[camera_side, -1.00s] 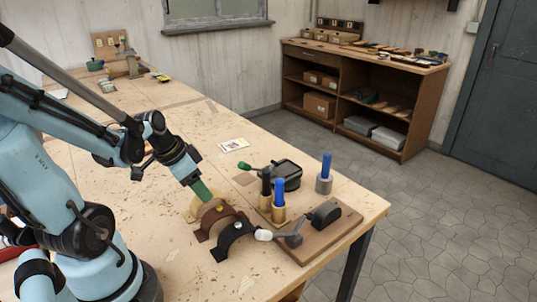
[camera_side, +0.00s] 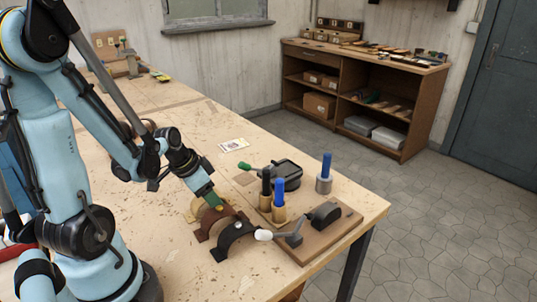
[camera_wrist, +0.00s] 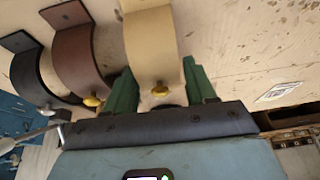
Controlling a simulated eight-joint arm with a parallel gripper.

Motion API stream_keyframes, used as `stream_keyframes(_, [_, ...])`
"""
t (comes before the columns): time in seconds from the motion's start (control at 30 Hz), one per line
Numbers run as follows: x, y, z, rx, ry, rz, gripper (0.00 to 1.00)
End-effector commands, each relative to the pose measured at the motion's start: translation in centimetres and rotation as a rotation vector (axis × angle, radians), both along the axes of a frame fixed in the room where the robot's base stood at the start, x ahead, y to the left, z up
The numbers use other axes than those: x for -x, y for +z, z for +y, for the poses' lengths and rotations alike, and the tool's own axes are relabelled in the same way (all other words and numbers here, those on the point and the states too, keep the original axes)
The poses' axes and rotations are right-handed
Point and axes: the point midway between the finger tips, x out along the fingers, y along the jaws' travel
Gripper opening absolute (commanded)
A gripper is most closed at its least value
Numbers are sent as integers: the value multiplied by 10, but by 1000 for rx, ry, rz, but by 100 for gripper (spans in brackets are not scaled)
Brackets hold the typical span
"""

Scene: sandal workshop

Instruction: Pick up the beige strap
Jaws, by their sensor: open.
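The beige strap (camera_wrist: 152,42) is an arched band near the middle of the wrist view, with a brass stud at its lower end. In the side view only part of the beige strap (camera_side: 192,212) shows beside my gripper (camera_side: 211,202). My gripper (camera_wrist: 158,68) has green fingers and is open. In the wrist view one finger is on each side of the strap's lower part, with the strap between them. I cannot tell whether either finger touches it.
A brown strap (camera_wrist: 78,60) and a black strap (camera_wrist: 28,76) stand close beside the beige one. In the side view a wooden board (camera_side: 325,238) with a clamp, several blue- and black-handled tools and a dark press (camera_side: 287,174) stand to the right. A card (camera_side: 234,145) lies behind.

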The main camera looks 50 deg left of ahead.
Motion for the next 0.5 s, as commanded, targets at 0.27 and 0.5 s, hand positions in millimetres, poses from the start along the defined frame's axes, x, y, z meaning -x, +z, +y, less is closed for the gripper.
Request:
stream_keyframes(0.27, [0, 0, 0, 0, 0, 0, 17])
stream_keyframes(0.5, [0, 0, 0, 0, 0, 0, 17])
